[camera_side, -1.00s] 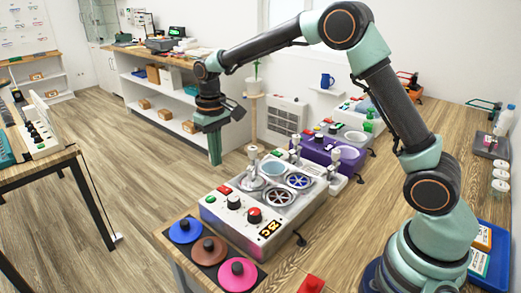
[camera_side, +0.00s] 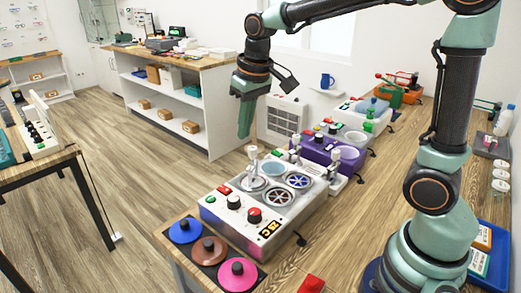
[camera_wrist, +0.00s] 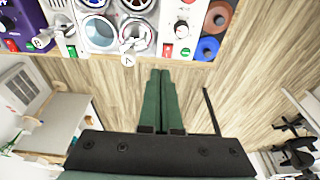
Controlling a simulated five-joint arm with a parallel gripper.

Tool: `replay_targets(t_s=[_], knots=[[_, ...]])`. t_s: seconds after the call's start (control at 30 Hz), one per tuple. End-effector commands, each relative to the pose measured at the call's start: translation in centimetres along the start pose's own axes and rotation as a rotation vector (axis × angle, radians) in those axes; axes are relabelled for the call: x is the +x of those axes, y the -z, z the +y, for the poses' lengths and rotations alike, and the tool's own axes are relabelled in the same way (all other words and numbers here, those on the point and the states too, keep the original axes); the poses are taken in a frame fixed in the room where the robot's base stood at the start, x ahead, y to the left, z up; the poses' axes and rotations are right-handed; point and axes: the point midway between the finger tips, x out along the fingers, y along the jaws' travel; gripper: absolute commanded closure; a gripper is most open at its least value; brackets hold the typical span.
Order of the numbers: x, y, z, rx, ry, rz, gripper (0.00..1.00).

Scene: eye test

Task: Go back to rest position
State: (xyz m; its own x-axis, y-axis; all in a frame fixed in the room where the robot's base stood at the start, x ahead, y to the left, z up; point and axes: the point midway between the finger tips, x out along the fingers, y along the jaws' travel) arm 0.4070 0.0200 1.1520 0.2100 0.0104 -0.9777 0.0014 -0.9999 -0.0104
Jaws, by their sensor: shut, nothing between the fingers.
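My gripper (camera_side: 244,122) hangs in the air, fingers pointing down, beyond the far edge of the white machine as the side view shows it. Its green fingers also show in the wrist view (camera_wrist: 160,75), close together with nothing between them. The white machine (camera_side: 228,222) with red and green buttons, black knobs and round wells stands on the wooden bench, below and apart from my gripper. It also shows at the top of the wrist view (camera_wrist: 183,15). No other object is touching my gripper.
A purple machine (camera_side: 312,152) stands behind the white one. Blue, brown and pink discs (camera_side: 237,275) lie at the bench's front corner. A blue tray (camera_side: 492,262) lies at right, beside my base. A shelf unit (camera_side: 185,100) stands at the back; open floor lies left of the bench.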

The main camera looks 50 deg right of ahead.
Motion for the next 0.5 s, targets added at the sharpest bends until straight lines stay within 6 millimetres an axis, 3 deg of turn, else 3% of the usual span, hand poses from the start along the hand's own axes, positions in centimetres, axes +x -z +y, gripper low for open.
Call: replay_targets(t_s=[0.2,0.5], knots=[[-3.0,-4.5,0.9,0.001,-0.001,0.112,1.00],[-3.8,-10.1,1.8,-0.001,-0.007,0.241,1.00]])
